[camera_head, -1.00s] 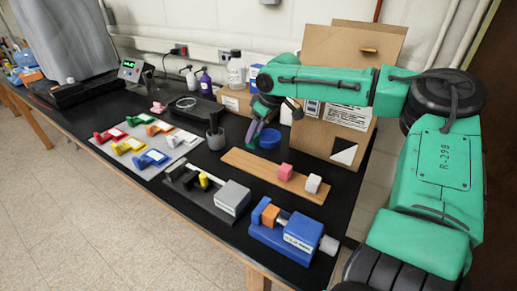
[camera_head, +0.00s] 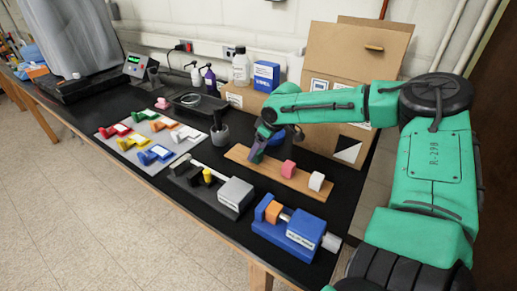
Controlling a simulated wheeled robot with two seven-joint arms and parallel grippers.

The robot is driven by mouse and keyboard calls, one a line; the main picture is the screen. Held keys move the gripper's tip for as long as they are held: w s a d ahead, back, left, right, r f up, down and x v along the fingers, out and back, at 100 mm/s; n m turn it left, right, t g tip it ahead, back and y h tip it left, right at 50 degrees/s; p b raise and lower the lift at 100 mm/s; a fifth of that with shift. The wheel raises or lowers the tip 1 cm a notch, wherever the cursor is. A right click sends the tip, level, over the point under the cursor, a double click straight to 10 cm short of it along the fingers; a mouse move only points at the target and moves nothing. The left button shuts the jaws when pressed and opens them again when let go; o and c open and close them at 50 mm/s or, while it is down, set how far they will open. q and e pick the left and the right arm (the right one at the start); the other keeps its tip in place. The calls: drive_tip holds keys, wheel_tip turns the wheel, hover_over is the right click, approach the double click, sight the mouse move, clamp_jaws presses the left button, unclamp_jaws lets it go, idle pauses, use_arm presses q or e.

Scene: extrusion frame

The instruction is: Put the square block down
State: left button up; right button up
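My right gripper (camera_head: 258,153) points down at the left end of a wooden board (camera_head: 240,153). Something dull green shows at its fingertips, but I cannot tell whether it is a held block or part of the fingers. A pink block (camera_head: 288,169) and a white block (camera_head: 317,181) stand on the board, to the right of the gripper and apart from it. I cannot tell which is the square block. My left gripper is not in view.
A grey clamp fixture (camera_head: 235,195) and a blue vise (camera_head: 300,231) with an orange block (camera_head: 273,212) stand in front of the board. A grey cup (camera_head: 219,134) is left of the gripper. A cardboard panel (camera_head: 345,65) stands behind.

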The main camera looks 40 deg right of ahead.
drive_tip(key=shift+r, duration=0.5)
drive_tip(key=v, duration=1.1)
drive_tip(key=shift+s, duration=0.2)
